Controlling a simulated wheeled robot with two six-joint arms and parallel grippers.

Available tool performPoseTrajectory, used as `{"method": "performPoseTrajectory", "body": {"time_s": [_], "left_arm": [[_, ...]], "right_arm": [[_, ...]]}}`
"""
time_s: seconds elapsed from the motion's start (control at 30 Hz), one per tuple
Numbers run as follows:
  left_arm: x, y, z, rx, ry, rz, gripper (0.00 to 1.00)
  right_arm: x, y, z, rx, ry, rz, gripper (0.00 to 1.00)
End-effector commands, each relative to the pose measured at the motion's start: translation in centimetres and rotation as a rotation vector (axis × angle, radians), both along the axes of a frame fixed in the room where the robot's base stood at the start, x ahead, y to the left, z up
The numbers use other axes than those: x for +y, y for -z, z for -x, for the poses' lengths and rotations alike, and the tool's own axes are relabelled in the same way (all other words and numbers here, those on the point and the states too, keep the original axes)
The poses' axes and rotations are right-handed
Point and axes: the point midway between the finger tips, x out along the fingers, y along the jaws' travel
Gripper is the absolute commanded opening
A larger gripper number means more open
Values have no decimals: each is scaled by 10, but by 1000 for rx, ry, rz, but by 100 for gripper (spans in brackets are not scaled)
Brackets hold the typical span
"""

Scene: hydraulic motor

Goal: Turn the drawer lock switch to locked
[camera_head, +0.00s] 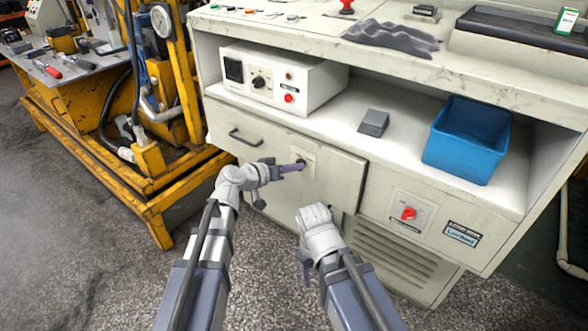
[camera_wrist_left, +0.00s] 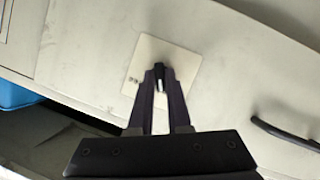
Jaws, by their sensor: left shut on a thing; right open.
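The drawer lock switch (camera_wrist_left: 158,72) is a small dark knob on a pale square plate (camera_wrist_left: 150,50) in the left wrist view. In the head view the plate (camera_head: 309,156) is on the cabinet front, right of the drawer handle (camera_head: 245,138). My left gripper (camera_head: 298,167) reaches it from the left. In the left wrist view its two dark fingers (camera_wrist_left: 159,84) are shut on the knob, which they partly hide. My right gripper (camera_head: 315,216) is lower, in front of the cabinet door, open and away from the switch; its fingertips cannot be made out.
A red rotary switch (camera_head: 408,213) is on a panel to the right. The shelf above holds a white control box (camera_head: 320,85), a small grey block (camera_head: 373,123) and a blue bin (camera_head: 467,140). Yellow machinery (camera_head: 147,160) stands at left.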

Motion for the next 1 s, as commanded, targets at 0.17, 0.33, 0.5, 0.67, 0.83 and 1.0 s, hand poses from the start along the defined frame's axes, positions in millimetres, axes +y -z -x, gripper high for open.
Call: {"method": "performPoseTrajectory", "body": {"time_s": [0.17, 0.33, 0.5, 0.67, 0.83, 1.0], "left_arm": [[1, 4, -1, 81, 4, 105, 0], [1, 4, -1, 140, 4, 184, 0], [1, 3, -1, 179, 5, 236, 0], [1, 3, -1, 199, 4, 263, 0], [1, 2, -1, 207, 3, 276, 0], [1, 2, -1, 209, 3, 277, 0]], "right_arm": [[0, 9, 0, 0, 2, 0, 68], [0, 13, 0, 0, 3, 0, 68], [0, 16, 0, 0, 4, 0, 68], [0, 18, 0, -1, 5, 0, 68], [0, 18, 0, -1, 5, 0, 68], [0, 18, 0, -1, 5, 0, 68]]}}
